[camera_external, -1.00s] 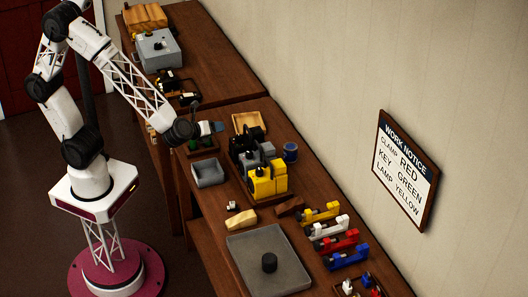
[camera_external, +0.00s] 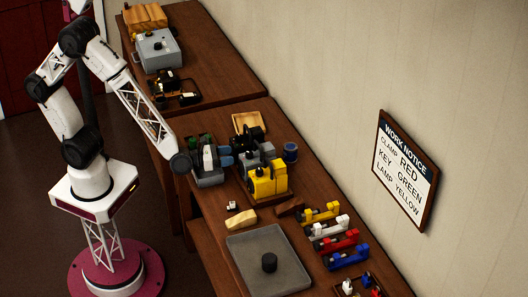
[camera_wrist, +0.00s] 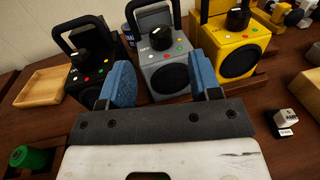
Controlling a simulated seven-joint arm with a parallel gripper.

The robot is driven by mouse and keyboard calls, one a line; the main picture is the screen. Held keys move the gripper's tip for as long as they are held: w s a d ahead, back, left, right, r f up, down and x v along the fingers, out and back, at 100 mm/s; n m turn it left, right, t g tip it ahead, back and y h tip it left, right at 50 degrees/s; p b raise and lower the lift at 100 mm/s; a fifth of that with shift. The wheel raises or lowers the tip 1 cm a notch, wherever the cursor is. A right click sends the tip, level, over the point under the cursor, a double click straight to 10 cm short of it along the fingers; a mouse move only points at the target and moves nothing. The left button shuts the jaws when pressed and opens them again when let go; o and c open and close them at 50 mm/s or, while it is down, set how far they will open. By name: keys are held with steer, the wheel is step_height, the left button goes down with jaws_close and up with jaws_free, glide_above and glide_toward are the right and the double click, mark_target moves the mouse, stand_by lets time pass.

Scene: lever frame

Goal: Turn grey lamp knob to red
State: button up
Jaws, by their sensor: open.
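The grey lamp (camera_wrist: 165,72) stands between a black lamp (camera_wrist: 90,72) and a yellow lamp (camera_wrist: 232,55) in the wrist view. Its black knob (camera_wrist: 160,40) sits on the sloped top face, with a white pointer mark, an OFF label at the left and coloured dots including red, green and yellow. Where the pointer aims is too small to tell. My gripper (camera_wrist: 158,75) is open and empty, its blue fingers apart in front of the grey lamp. In the external view my gripper (camera_external: 228,156) is just left of the grey lamp (camera_external: 252,163).
A work notice (camera_external: 405,170) on the wall reads clamp red, key green, lamp yellow. A wooden tray (camera_wrist: 38,87) lies left of the lamps, and a green knob-like piece (camera_wrist: 28,158) is at lower left. A grey tray (camera_external: 268,260) lies nearer on the bench.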

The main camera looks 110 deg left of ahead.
mark_target(247, 152)
steer(key=shift+a, duration=0.1)
steer(key=shift+x, duration=3.85)
steer(key=c, duration=0.9)
